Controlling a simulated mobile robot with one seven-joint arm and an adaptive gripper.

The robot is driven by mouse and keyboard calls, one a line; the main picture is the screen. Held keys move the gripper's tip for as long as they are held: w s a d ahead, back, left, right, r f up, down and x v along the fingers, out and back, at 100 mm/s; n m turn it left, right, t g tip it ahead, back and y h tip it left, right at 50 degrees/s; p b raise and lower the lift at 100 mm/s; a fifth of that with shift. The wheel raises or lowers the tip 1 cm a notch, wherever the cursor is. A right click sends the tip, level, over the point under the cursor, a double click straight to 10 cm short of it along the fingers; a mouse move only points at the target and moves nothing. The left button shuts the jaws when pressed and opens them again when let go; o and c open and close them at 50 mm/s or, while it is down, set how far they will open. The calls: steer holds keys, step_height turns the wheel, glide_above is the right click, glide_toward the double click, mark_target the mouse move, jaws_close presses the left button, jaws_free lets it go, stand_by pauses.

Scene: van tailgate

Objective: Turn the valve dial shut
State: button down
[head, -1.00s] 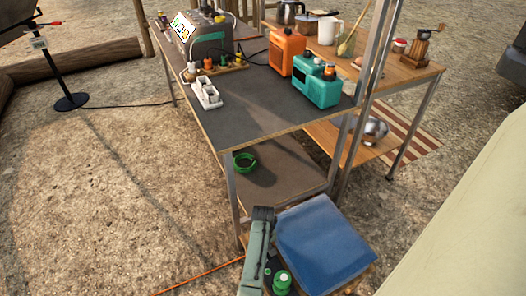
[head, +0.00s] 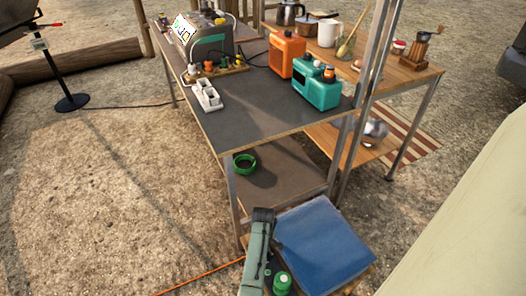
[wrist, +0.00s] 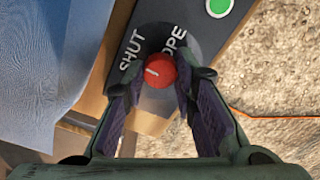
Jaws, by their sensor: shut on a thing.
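The valve dial (wrist: 160,70) is a round red knob with a white pointer line, on a dark panel (wrist: 200,35). The words SHUT and OPEN stand on the panel around it, OPEN partly cut by the picture's layout. The white line points to the left, near the start of the word SHUT. My gripper (wrist: 161,82) is shut on the dial, one finger on each side of it. In the head view my gripper (head: 258,245) is at the bottom, and the dial cannot be made out there.
A green round button (wrist: 219,6) is on the same panel. A blue box-like thing (head: 322,243) lies right beside my gripper. A dark table (head: 250,120) with orange and teal canisters stands behind. Open ground lies to the left.

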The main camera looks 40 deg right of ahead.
steer(key=c, duration=1.3)
jaws_free()
steer(key=shift+r, duration=0.1)
step_height(320, 180, up, 12)
